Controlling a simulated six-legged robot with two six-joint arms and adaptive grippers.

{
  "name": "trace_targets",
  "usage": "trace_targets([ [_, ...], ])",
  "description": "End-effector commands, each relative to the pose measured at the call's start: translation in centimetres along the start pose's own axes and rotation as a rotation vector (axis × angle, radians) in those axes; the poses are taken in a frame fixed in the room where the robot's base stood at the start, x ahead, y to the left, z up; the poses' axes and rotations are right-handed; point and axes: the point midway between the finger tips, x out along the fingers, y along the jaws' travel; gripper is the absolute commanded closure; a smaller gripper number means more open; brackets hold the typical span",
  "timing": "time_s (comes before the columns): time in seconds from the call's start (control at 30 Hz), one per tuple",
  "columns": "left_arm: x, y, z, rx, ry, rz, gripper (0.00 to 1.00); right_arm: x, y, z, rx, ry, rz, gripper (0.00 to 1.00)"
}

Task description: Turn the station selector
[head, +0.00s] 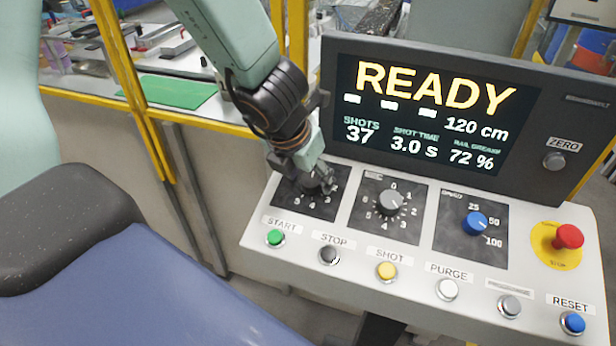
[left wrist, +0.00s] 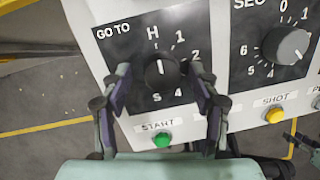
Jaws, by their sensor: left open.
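The station selector is the black knob (left wrist: 163,72) under the "GO TO" label in the left wrist view. Its dial has marks H, 1, 2, 4 and S showing, and its white pointer line points up towards H. My left gripper (left wrist: 160,80) is open, with one finger on each side of the knob. I cannot tell whether the fingers touch it. In the head view my left gripper (head: 318,186) is down over the leftmost dial plate (head: 300,206) and hides most of the knob.
A grey knob (head: 390,203) and a blue knob (head: 475,223) sit to the right. The green start button (head: 275,237) and several other buttons line the front. A red stop button (head: 568,237) is at far right. The screen (head: 430,110) behind reads "READY".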

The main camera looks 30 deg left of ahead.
Motion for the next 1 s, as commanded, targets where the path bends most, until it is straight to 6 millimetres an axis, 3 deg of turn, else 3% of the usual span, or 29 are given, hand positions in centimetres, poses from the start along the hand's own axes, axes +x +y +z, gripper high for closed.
trace_targets([
  [0.13, -0.02, 0.01, 0.11, -0.001, 0.000, 0.000, 0.39, -0.07, 0.00, -0.01, 0.000, 0.000, 0.000, 0.60],
  [0.77, -0.02, 0.02, 0.03, 0.000, 0.001, 0.001, 0.93, -0.07, 0.00, -0.02, 0.000, 0.000, 0.000, 0.60],
  [1.0, -0.05, 0.00, 0.01, 0.014, 0.003, -0.003, 0.94, -0.25, 0.00, -0.02, 0.000, 0.000, 0.000, 0.60],
])
